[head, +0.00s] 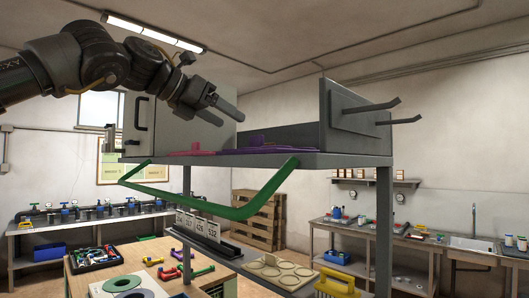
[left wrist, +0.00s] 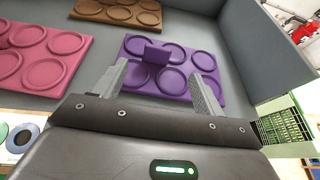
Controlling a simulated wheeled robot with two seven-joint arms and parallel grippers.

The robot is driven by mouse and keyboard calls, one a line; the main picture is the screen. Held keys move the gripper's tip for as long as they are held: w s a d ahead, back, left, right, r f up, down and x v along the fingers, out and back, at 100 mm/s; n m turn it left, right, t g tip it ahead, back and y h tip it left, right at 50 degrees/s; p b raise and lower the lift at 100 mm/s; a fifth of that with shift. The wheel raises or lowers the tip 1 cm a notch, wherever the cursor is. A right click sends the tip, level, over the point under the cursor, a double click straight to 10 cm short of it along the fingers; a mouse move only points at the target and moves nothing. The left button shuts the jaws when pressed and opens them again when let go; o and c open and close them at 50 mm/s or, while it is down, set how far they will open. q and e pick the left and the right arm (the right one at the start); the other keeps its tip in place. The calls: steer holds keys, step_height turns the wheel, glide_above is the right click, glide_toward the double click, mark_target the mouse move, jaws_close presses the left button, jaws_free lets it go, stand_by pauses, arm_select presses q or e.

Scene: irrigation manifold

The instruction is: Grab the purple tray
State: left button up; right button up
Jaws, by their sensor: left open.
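The purple tray (head: 268,150) lies flat on a raised grey shelf (head: 300,160), seen edge-on in the head view. In the left wrist view the purple tray (left wrist: 174,78) shows round recesses and an upright purple tab near its middle. My left gripper (head: 226,109) is open and empty above the shelf, up and to the left of the tray in the head view. In the left wrist view its two fingers (left wrist: 158,86) are spread over the tray, with the tab beyond and between them. Contact cannot be told. My right gripper is not in view.
A pink tray (left wrist: 62,66) and a brown tray (left wrist: 118,12) lie beside the purple one. Grey panels bound the shelf, one (head: 350,118) with two dark prongs. A green bar (head: 230,213) sticks out below the shelf's front edge. A workbench (head: 150,258) stands lower left.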

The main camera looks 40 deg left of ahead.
arm_select(q)
steer(key=x, duration=0.4)
steer(key=shift+w, duration=0.2)
steer(key=shift+s+r, duration=0.1)
steer(key=shift+w+p, duration=0.25)
steer(key=shift+p, duration=0.3)
steer(key=p+x, duration=0.1)
steer(key=x, duration=0.3)
steer(key=shift+a+p, duration=0.1)
steer(key=shift+p, duration=0.2)
steer(key=shift+w+f, duration=0.3)
steer(key=shift+w, duration=0.05)
steer(key=shift+s+r, duration=0.1)
steer(key=shift+s, duration=0.2)
steer(key=shift+c, duration=1.5)
steer(key=shift+w, duration=0.1)
steer(key=c, duration=0.8)
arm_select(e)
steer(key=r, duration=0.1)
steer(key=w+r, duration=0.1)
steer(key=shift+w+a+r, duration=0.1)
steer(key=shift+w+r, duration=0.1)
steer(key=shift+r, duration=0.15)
